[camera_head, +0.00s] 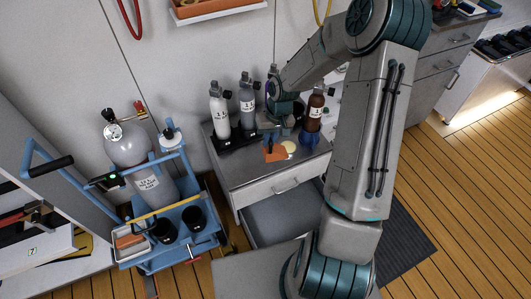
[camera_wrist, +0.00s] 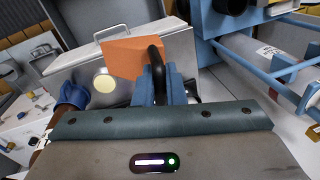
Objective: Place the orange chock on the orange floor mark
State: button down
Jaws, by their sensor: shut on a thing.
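The orange chock (camera_head: 275,153) is at the front of the grey counter top in the head view, beside a pale yellow disc. In the wrist view the chock (camera_wrist: 130,52) is a flat-looking orange piece with a black looped handle (camera_wrist: 156,66). My gripper (camera_wrist: 160,84) is shut on this handle with its blue fingers. In the head view my gripper (camera_head: 272,134) reaches down over the counter from the right. I cannot tell whether the chock touches the counter. I cannot make out an orange floor mark in either view.
Cylinders (camera_head: 220,110) stand at the back of the counter (camera_head: 235,172), and a dark brown bottle (camera_head: 315,112) stands right of my gripper. A drawer front (camera_head: 275,190) lies below. A blue cart (camera_head: 150,225) with a large grey cylinder stands left. Wooden floor is open at right.

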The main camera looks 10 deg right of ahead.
aim_at(268, 151)
jog(key=w+f+n+b, duration=0.2)
jog(key=w+f+b, duration=0.1)
jog(key=f+b, duration=0.65)
jog(key=w+a+f, duration=0.6)
jog(key=a+f, duration=0.3)
jog(key=f, duration=0.3)
jog(key=shift+w, duration=0.2)
jog(key=shift+a+f, duration=0.1)
jog(key=shift+f, duration=0.05)
jog(key=c, duration=1.5)
grip_release()
